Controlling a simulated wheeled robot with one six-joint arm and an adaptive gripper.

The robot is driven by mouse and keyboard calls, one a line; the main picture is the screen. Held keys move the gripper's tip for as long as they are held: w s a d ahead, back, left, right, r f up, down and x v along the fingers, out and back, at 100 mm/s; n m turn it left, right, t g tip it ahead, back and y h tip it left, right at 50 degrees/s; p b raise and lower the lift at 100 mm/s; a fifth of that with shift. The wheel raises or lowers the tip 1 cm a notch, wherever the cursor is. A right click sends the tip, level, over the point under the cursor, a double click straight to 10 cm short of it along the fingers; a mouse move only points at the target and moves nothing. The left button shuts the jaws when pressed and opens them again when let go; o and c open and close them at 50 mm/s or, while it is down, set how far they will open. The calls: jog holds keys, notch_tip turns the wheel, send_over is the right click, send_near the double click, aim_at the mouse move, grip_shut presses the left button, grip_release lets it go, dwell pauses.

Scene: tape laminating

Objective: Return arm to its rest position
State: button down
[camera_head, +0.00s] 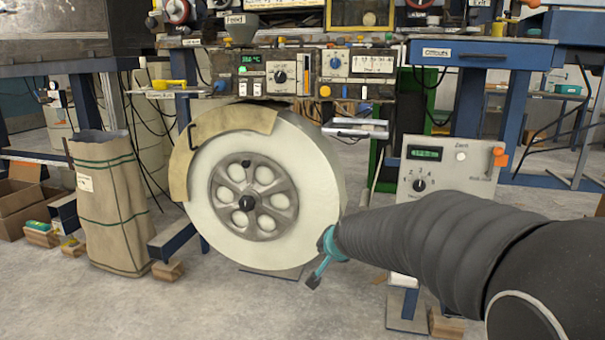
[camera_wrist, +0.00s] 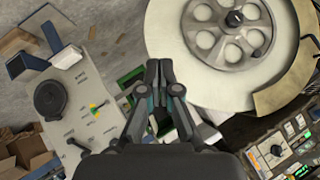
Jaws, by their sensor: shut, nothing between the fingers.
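My arm reaches in from the lower right in the head view, wrapped in a dark ribbed sleeve. My gripper (camera_head: 314,282) is at its end, with teal parts, pointing down and left in front of the lower right edge of the large white reel (camera_head: 312,190). In the wrist view my gripper (camera_wrist: 159,66) shows from behind with its two dark fingers together and nothing between them. The reel's rim (camera_wrist: 165,35) is beside the fingertips in that view; I cannot tell the exact gap.
A control box with a green display (camera_head: 445,172) stands behind my arm. A control panel (camera_head: 305,73) sits above the reel. A tall brown paper sack (camera_head: 108,205) stands at left. A blue table (camera_head: 480,53) is at upper right. The floor (camera_head: 215,310) at front left is clear.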

jog(key=s+d+r+n+g+p, duration=0.1)
jog(key=s+d+r+n+p, duration=0.1)
jog(key=s, duration=0.9)
jog(key=s+d+r+n+g+h+p, duration=0.1)
jog(key=s+d+r+n+p, duration=0.1)
jog(key=s, duration=1)
jog(key=s+d+r+n+g+h+p, duration=0.1)
jog(key=s+d+r+g+p, duration=0.1)
jog(key=s+d, duration=0.4)
jog(key=s+r+p, duration=0.1)
jog(key=s+r, duration=0.1)
jog(key=s, duration=0.3)
jog(key=shift+s+r+n+p, duration=0.15)
jog(key=shift+r+n+p, duration=0.05)
jog(key=shift+n+p, duration=0.2)
